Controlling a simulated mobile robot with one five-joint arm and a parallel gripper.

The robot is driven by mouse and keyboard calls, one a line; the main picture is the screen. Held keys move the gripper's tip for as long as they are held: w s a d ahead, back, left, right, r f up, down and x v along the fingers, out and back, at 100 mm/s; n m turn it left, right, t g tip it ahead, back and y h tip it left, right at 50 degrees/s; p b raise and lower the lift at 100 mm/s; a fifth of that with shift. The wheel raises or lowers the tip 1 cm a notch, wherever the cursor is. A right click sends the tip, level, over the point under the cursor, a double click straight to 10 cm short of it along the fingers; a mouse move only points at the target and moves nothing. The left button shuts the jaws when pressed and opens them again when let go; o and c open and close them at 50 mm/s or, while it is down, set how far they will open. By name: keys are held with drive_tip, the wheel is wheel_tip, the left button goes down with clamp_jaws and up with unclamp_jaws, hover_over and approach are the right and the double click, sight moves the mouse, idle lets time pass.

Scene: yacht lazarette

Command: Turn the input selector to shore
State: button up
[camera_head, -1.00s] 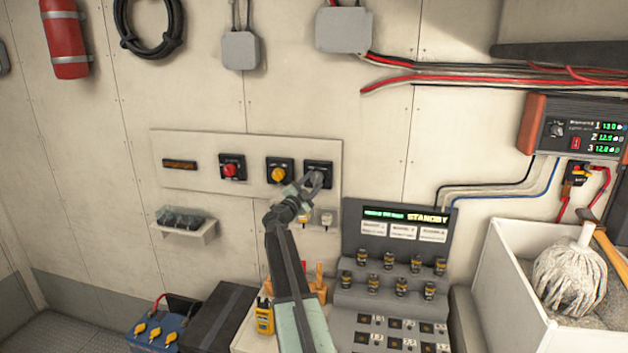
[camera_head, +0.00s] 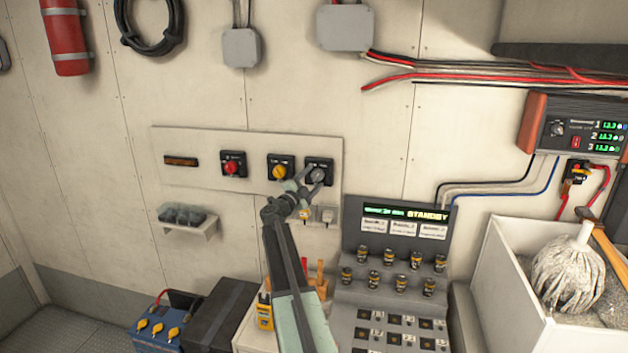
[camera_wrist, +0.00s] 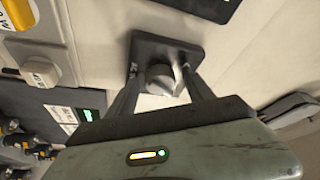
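A grey rotary knob (camera_head: 318,175) sits on a square dark plate at the right end of the pale wall panel (camera_head: 215,187). I take it for the input selector; its label is not legible. In the wrist view the knob (camera_wrist: 159,79) has a pale upright grip on its right side. My gripper (camera_head: 312,180) is at this knob, with its fingers spread. In the wrist view my gripper (camera_wrist: 160,88) has one finger on each side of the knob. A gap shows on the left; contact on the right cannot be told.
A yellow knob (camera_head: 279,172) and a red knob (camera_head: 232,169) are left of the grey one. A small white fitting (camera_head: 327,216) is just below. A console (camera_head: 398,235) reading STANDBY stands lower right. A shelf (camera_head: 193,229) juts out at left.

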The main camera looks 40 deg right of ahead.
drive_tip(key=shift+d, duration=0.1)
drive_tip(key=b+v, duration=0.1)
drive_tip(key=v, duration=0.7)
drive_tip(key=shift+d, duration=0.1)
